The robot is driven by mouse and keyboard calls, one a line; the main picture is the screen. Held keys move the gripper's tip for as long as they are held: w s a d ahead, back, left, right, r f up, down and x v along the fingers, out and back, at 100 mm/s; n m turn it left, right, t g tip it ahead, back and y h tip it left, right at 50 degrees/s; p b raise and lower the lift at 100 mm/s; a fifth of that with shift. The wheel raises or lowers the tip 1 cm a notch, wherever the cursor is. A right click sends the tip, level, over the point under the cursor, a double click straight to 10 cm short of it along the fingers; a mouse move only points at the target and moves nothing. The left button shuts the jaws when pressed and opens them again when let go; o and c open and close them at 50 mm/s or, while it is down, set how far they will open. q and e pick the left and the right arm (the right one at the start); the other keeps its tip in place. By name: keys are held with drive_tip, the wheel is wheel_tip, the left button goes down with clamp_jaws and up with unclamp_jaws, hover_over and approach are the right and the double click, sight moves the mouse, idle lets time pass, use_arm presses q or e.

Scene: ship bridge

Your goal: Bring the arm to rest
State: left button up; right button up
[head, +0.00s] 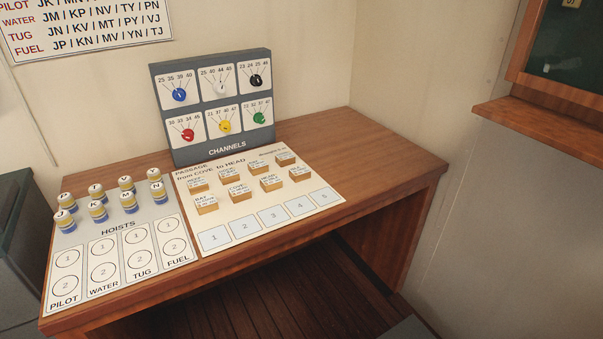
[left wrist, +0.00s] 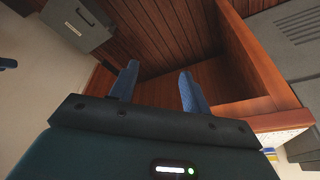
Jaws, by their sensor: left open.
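My left gripper (left wrist: 158,88) shows in the left wrist view with its two blue fingers apart and nothing between them. Beyond its fingers are the wooden desk side and the dark plank floor. Neither arm shows in the head view. My right gripper is in neither view.
A wooden desk (head: 310,140) carries the channels panel (head: 224,150) with coloured knobs, the hoists board (head: 150,212) with several lettered pieces, and the passage board (head: 215,232) with several small blocks. A grey cabinet (head: 22,220) stands at left. A wooden ledge (head: 540,128) juts out at right.

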use_arm(q)
drive_tip(key=w+d+f+m+t+h, duration=0.1)
drive_tip(key=w+d+f+t+h, duration=0.1)
drive_tip(key=w+d+f+t, duration=0.4)
drive_tip(key=shift+w+d+f+t+h, duration=0.2)
drive_tip(key=shift+f+t+h, duration=0.2)
drive_tip(key=shift+f+t, duration=0.15)
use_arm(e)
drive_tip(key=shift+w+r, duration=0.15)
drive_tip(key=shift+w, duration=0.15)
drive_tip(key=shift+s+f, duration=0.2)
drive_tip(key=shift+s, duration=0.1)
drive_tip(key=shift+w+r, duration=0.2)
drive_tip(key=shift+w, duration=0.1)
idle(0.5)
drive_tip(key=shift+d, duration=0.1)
